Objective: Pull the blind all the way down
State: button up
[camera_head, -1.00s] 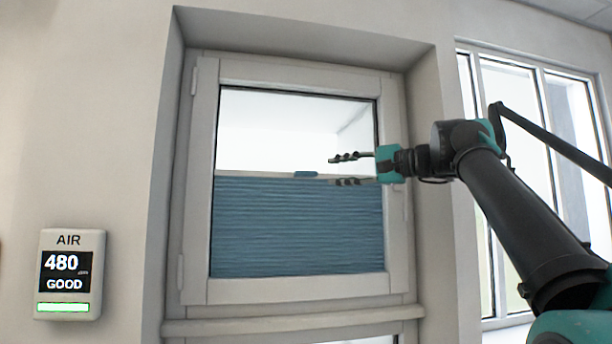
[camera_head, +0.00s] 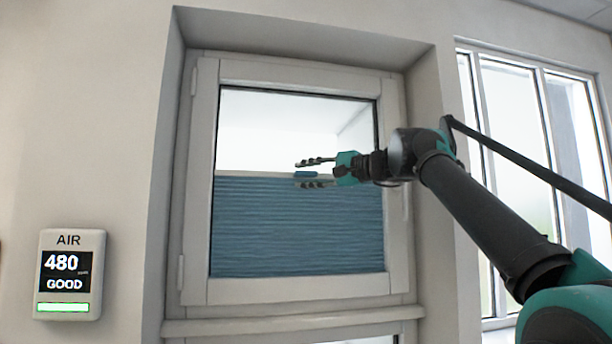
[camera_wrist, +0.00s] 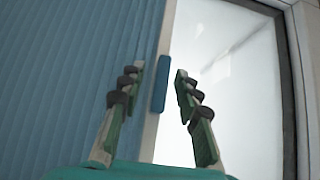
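The blue pleated blind (camera_head: 290,230) covers the lower part of the window, with clear glass above it; it also shows at the left of the wrist view (camera_wrist: 60,70). Its pale rail (camera_head: 245,174) runs along the blind's top edge. A small blue handle (camera_head: 306,174) sits on the rail, and in the wrist view the handle (camera_wrist: 160,84) lies between the two fingers. My gripper (camera_head: 314,173) is open, with one finger above the handle and one below it. In the wrist view my gripper (camera_wrist: 158,90) shows gaps on both sides of the handle.
The window frame (camera_head: 200,200) surrounds the blind inside a deep wall recess. An air monitor (camera_head: 70,275) hangs on the left wall. Another window (camera_head: 520,150) is at the right.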

grip_shut()
dwell(0.3)
notch_tip(320, 180, down, 21)
jog(key=shift+f, duration=0.1)
dwell(0.4)
grip_release()
jog(key=shift+d, duration=0.1)
